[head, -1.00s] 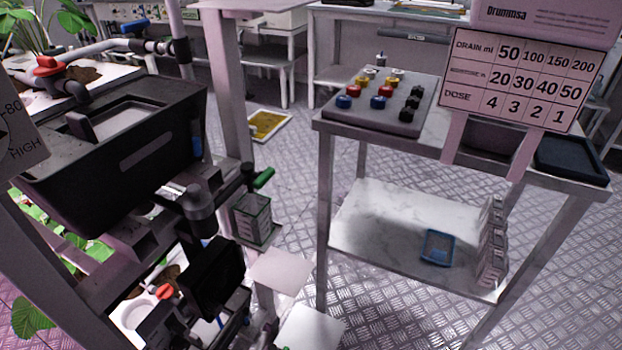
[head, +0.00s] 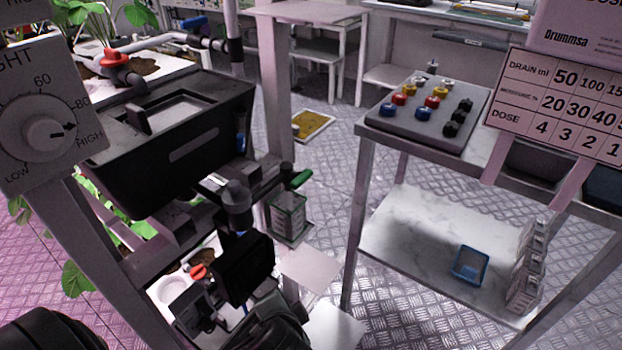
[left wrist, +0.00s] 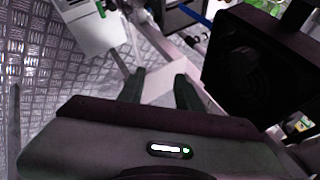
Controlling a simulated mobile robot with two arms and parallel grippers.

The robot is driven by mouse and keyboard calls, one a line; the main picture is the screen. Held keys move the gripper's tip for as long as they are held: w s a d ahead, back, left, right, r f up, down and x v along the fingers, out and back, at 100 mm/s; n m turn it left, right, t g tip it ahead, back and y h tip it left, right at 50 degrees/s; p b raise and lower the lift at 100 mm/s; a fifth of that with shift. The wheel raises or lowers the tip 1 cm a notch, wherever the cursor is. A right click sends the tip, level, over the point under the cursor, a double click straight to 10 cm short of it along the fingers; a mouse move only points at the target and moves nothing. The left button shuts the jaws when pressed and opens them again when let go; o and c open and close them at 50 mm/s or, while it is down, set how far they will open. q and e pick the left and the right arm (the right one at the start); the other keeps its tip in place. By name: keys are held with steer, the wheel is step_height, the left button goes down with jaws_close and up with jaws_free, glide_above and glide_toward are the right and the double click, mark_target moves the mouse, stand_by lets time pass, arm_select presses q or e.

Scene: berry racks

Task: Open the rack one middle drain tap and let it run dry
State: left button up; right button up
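A tap with a green handle (head: 300,178) sits on the right side of the rack (head: 272,80), in the middle of its height. A clear marked container (head: 288,213) hangs just below it. I cannot see water running. My left gripper shows in the left wrist view (left wrist: 158,90), with its two dark fingers apart and nothing between them. It is low beside the rack, next to a black box with a round grille (left wrist: 252,70). In the head view a dark part of my arm shows at the bottom, but its fingers are hidden. My right gripper is not visible.
A red tap handle (head: 115,58) is above the black tank (head: 180,150); an orange-red one (head: 199,271) is lower. White plates (head: 310,268) jut out below the container. A table (head: 362,128) stands to the right; metal floor lies between.

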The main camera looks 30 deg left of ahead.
arm_select(q)
steer(key=w+r+m+t+y+p, duration=0.25)
steer(key=w+r, duration=0.25)
steer(key=r, duration=0.5)
steer(key=m+t+y, duration=0.2)
steer(key=t+y, duration=0.2)
steer(key=t, duration=0.1)
glide_toward(303, 183)
steer(key=x, duration=0.9)
steer(key=shift+w+a, duration=0.15)
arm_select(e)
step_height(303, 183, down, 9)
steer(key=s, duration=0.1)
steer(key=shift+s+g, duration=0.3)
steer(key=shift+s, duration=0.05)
arm_select(q)
jaws_close()
